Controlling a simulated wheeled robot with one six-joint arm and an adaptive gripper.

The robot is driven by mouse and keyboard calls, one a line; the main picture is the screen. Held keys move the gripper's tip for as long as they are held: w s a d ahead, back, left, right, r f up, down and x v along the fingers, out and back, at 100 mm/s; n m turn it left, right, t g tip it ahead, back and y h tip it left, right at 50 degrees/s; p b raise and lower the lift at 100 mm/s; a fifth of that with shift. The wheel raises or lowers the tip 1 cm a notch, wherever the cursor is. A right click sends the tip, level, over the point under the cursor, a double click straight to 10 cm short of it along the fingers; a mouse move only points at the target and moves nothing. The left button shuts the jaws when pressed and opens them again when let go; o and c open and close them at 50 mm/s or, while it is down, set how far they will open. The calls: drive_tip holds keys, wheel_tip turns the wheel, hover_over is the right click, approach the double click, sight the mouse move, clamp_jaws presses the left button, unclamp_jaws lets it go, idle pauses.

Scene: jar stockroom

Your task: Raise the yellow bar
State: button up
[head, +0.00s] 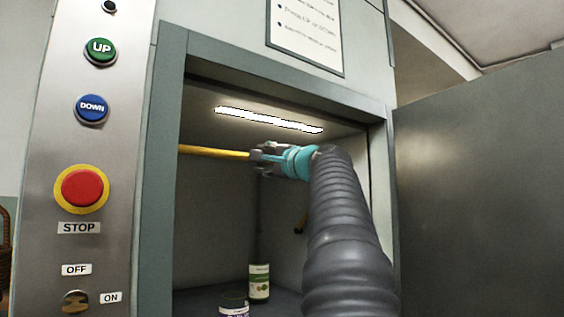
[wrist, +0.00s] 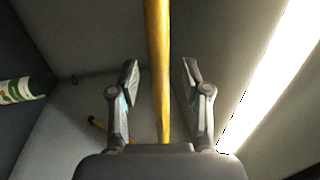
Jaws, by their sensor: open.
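The yellow bar (head: 212,152) runs across the upper part of a grey cabinet opening in the head view, from the left side toward my gripper. My gripper (head: 258,153) is at the bar's visible right end there. In the wrist view the yellow bar (wrist: 158,65) passes between the two spread fingers of my gripper (wrist: 158,75). There is a gap on each side, so the fingers are open around it and not closed on it. My gripper and arm hide the bar's right part in the head view.
A panel at left carries a green UP button (head: 100,51), blue DOWN button (head: 91,109), red STOP button (head: 81,188) and key switch (head: 75,300). Two jars (head: 259,282) (head: 234,303) stand on the cabinet floor. A light strip (head: 268,119) is close above. An open grey door (head: 480,180) stands right.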

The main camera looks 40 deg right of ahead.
drive_tip(key=s+f, duration=0.1)
drive_tip(key=s, duration=0.7)
drive_tip(key=shift+s+a+f, duration=0.25)
drive_tip(key=shift+s+f, duration=0.1)
drive_tip(key=shift+s, duration=0.05)
